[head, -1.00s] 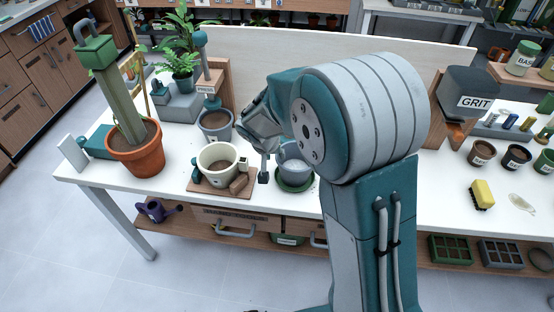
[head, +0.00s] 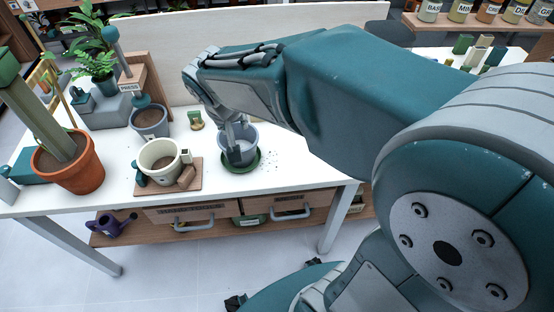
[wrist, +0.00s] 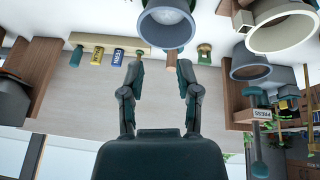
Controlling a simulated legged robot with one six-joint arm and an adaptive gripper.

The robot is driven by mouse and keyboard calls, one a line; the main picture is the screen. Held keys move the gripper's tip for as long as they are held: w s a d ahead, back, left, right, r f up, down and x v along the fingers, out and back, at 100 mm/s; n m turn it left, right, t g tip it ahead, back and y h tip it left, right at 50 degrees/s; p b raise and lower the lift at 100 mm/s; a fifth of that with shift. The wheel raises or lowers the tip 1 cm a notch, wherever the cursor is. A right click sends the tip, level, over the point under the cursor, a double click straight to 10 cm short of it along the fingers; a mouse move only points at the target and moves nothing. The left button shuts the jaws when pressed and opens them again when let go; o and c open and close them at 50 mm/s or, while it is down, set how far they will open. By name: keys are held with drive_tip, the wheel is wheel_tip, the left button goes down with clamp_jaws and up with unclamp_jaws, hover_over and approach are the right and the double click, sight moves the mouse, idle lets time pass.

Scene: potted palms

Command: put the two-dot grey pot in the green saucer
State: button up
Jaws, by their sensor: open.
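A blue-grey pot (head: 247,137) stands upright in the green saucer (head: 256,165) on the white bench. Its dots cannot be made out. My gripper (head: 235,150) is in front of the pot in the head view and hides part of it; whether they touch is unclear there. In the wrist view my gripper (wrist: 158,70) is open with nothing between its fingers, and the pot (wrist: 168,25) shows beyond the fingertips. A second blue-grey pot (head: 150,121), with soil, stands at the back left; its dots are not readable either.
A cream pot (head: 160,161) stands on a wooden board left of the saucer. A terracotta pot (head: 70,172) with a tall green trunk is at far left. A small green-and-tan object (head: 196,121) stands behind. Dark specks lie right of the saucer.

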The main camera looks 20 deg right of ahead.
drive_tip(key=s+d+r+n+y, duration=0.1)
drive_tip(key=s+r, duration=0.1)
drive_tip(key=s, duration=0.6)
drive_tip(key=s+d+r+n+t+y, duration=0.1)
drive_tip(key=s+d+r, duration=0.1)
drive_tip(key=s, duration=0.6)
drive_tip(key=shift+s+t, duration=0.25)
drive_tip(key=shift+t, duration=0.05)
